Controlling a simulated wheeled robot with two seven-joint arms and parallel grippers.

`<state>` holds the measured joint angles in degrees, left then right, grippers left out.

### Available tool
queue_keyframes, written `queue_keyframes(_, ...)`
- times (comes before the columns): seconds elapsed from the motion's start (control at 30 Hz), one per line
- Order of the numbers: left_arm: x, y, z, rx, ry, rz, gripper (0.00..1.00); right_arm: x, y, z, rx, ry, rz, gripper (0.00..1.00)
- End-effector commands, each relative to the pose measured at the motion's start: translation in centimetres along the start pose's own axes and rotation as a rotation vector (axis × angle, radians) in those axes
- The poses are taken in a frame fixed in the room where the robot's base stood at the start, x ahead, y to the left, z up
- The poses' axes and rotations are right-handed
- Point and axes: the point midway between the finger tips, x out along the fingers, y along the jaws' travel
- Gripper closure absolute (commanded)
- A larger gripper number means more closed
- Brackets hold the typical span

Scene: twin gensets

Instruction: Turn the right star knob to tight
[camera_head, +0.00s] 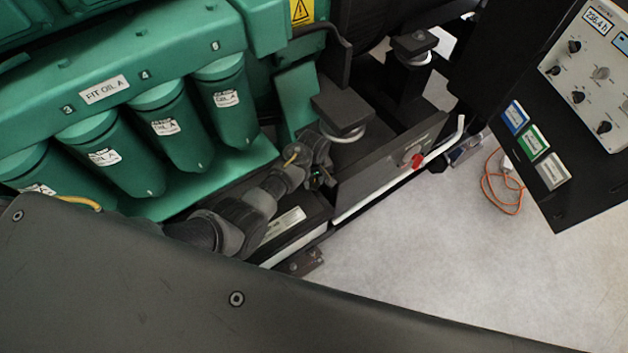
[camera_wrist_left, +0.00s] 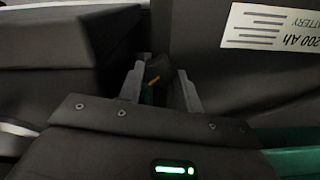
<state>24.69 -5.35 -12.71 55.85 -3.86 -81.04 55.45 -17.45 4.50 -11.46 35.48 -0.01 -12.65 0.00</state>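My left gripper (camera_head: 321,153) is low beside the green engine, at the end of my arm, which crosses in front of the oil filters. Its fingers are hard to make out in the head view. In the left wrist view my left gripper (camera_wrist_left: 160,82) has its two grey fingers apart. A small dark knob-like part (camera_wrist_left: 158,67) with an orange mark lies between the fingertips. I cannot tell whether the fingers touch it, or whether it is the right star knob. No star knob shows clearly in the head view. My right gripper is out of view.
Green oil filters (camera_head: 230,108) line the engine. A dark box with a red switch (camera_head: 418,160) and white-edged rail stands right of the gripper. A control panel (camera_head: 592,75) overhangs at upper right. A battery label (camera_wrist_left: 268,27) shows beside the fingers. Floor (camera_head: 430,250) is open at right.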

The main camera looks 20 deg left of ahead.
Motion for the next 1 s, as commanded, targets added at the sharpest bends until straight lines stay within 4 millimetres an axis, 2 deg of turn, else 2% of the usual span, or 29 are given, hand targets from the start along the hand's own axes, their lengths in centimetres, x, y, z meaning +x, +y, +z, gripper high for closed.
queue_keyframes(0.03,0.0,0.0,0.0,-0.001,0.000,-0.001,0.77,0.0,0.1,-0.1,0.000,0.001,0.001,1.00)
queue_keyframes(0.1,0.0,-0.1,0.0,-0.001,0.000,-0.001,0.86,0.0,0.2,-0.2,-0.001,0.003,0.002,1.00)
queue_keyframes(0.13,0.0,-0.1,0.0,-0.001,0.000,-0.001,0.88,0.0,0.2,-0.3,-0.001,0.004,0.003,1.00)
queue_keyframes(0.47,-0.1,0.0,-0.1,0.057,0.001,-0.001,0.88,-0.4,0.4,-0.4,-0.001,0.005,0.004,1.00)
queue_keyframes(0.67,-0.2,0.0,-0.1,0.186,0.001,-0.002,0.88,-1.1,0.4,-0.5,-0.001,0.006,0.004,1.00)
queue_keyframes(1.0,-0.2,0.1,0.0,0.503,0.000,-0.003,0.88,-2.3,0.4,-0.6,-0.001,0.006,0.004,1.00)
